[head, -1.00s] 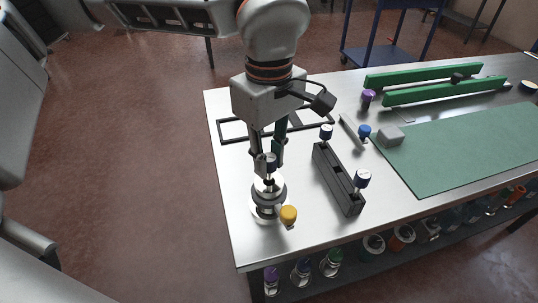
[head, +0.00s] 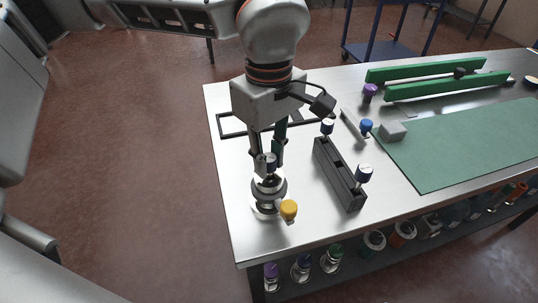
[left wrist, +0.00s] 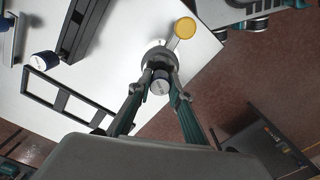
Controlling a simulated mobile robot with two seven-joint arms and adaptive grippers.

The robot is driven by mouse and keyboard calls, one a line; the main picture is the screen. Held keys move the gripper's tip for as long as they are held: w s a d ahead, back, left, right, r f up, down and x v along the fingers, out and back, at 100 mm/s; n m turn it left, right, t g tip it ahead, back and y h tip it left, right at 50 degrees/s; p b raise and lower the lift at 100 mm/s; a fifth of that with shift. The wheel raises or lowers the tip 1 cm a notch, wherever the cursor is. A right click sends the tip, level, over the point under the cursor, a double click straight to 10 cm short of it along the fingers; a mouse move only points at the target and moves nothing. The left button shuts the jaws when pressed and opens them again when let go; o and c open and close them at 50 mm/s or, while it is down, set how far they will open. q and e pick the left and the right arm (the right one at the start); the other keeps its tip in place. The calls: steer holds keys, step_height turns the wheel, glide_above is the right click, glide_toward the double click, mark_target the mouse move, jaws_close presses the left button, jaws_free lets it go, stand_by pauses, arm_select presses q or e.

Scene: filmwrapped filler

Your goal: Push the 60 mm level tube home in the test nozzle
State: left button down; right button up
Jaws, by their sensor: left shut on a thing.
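The test nozzle (head: 267,205) is a round white and grey fitting near the table's front left corner, with a yellow knob (head: 288,210) at its side. My left gripper (head: 267,168) points down right over it. The tube looks about upright and in line with the nozzle. The fingers hide its lower end, so I cannot tell how deep it sits. My right gripper is out of view.
A black rack (head: 335,166) with two blue-and-white-capped pieces stands just right of the nozzle. A flat black frame (head: 232,127) lies behind the gripper. A grey block (head: 392,131), a green mat (head: 460,150) and green rails (head: 425,72) are farther right. The front left corner is bare.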

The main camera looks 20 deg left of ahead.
arm_select(q)
steer(key=shift+f, duration=0.65)
steer(key=c, duration=1.8)
jaws_free()
steer(key=shift+o, duration=0.2)
steer(key=shift+r, duration=0.1)
